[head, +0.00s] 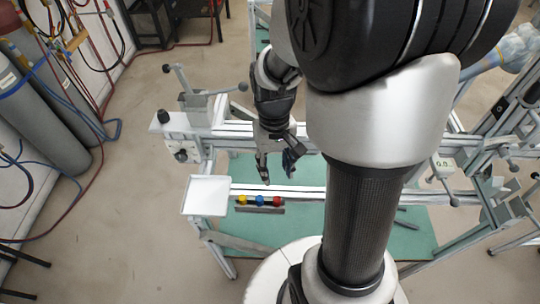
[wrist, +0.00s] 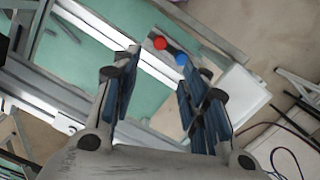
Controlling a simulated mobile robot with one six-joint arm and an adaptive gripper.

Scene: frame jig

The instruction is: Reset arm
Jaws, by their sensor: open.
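My gripper (head: 278,166) hangs from my arm above the frame jig, pointing down, close to the near rail (head: 290,193). In the wrist view my gripper (wrist: 155,75) has its two fingers spread apart, with nothing between them. A yellow knob (head: 242,200), a blue knob (head: 259,201) and a red knob (head: 276,201) sit in a row on the near side of the rail, below the fingertips. The red knob (wrist: 160,43) and blue knob (wrist: 181,59) also show in the wrist view; the yellow one is not visible there.
A white tray (head: 206,195) sits at the rail's left end. A clamp with a lever (head: 195,104) stands at the back left. Grey gas cylinders (head: 38,112) and hoses line the left wall. My arm hides much of the jig's right middle. Open floor (head: 130,190) lies left.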

